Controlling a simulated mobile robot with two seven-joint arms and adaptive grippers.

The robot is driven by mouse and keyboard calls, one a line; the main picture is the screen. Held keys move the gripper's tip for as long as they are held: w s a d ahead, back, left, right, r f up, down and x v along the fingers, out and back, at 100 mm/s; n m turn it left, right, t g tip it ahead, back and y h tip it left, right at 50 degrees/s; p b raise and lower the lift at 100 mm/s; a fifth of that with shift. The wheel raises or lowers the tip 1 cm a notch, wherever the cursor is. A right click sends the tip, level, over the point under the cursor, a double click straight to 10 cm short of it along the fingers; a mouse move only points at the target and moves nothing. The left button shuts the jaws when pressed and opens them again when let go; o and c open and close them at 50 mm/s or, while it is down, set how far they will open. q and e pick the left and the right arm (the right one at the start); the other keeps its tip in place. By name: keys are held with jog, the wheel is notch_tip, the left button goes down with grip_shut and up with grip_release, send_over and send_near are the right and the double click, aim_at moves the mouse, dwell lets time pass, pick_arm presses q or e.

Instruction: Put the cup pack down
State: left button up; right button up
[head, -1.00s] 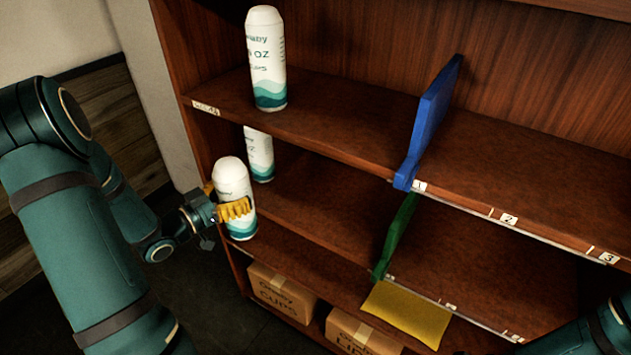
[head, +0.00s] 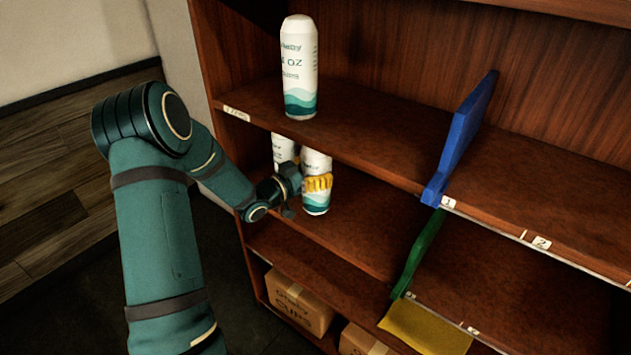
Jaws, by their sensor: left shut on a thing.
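My left gripper (head: 318,184), with yellow fingers, is shut on a white cup pack (head: 316,166) with a teal wave at its base. The pack is upright at the left end of the middle shelf (head: 350,226), near its front edge. I cannot tell whether its base touches the shelf. A second like pack (head: 283,148) stands behind it to the left, partly hidden by the held pack and the upper shelf. A third pack (head: 299,70) stands upright on the upper shelf (head: 375,130). My right gripper is not in view.
A blue divider (head: 463,138) stands on the upper shelf and a green divider (head: 417,255) on the middle one. A yellow sheet (head: 428,328) lies at the lower right. Cardboard boxes (head: 299,303) sit at the bottom. The middle shelf is clear between packs and green divider.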

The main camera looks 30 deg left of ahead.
pick_arm(q)
jog(key=shift+f+b, duration=0.3)
jog(key=shift+f, duration=1.35)
jog(key=shift+s, duration=0.1)
jog(key=shift+f, duration=0.2)
jog(key=o, duration=1.2)
jog(key=shift+c, duration=0.2)
jog(key=shift+r, duration=0.1)
